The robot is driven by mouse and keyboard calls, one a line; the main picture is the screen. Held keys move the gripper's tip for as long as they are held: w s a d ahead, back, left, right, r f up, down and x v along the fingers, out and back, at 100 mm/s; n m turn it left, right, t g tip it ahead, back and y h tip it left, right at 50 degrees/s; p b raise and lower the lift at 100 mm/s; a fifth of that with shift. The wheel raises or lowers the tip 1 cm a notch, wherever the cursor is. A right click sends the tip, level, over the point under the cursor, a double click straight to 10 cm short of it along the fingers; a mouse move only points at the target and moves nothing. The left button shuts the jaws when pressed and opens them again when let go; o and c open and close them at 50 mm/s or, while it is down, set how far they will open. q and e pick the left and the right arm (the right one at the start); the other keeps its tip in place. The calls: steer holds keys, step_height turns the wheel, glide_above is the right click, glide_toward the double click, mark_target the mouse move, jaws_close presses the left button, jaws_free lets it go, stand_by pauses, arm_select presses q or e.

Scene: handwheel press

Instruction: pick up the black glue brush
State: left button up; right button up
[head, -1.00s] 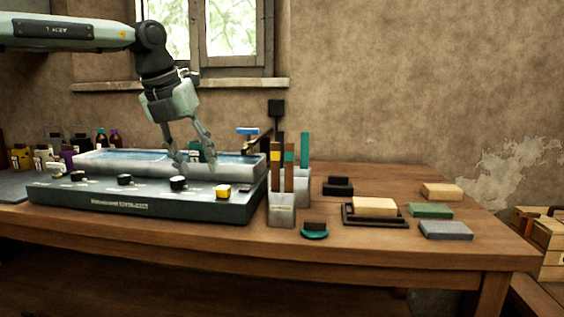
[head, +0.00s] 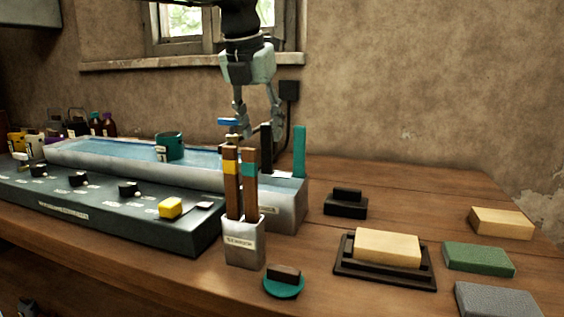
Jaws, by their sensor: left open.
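A black upright handle (head: 266,152), which looks like the black glue brush, stands in a grey metal holder (head: 291,208). Its lower part is hidden behind a brown handle in front. A teal handle (head: 300,152) stands in the same holder to its right. My left gripper (head: 257,137) points down with its fingers apart. In the picture the top of the black handle lies between the fingertips; I cannot tell whether they are around it or behind it. Nothing is held.
A front holder (head: 243,243) holds two brown handles with yellow and teal bands (head: 231,184). A water trough (head: 95,150) and dark control panel (head: 100,205) are at left. Blocks, including a green one (head: 478,259), lie at right. A wall socket (head: 289,90) is behind.

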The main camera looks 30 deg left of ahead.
mark_target(265, 146)
arm_select(q)
steer(key=shift+x, duration=0.95)
steer(key=x, duration=0.5)
steer(key=shift+p, duration=0.4)
steer(key=shift+w+f, duration=0.1)
jaws_close()
arm_select(e)
steer(key=shift+s+a+f, duration=0.1)
steer(key=shift+s+f, duration=0.05)
steer(key=shift+f, duration=0.35)
steer(key=shift+s+a+f, duration=0.1)
steer(key=shift+s+f, duration=0.05)
steer(key=shift+f, duration=0.3)
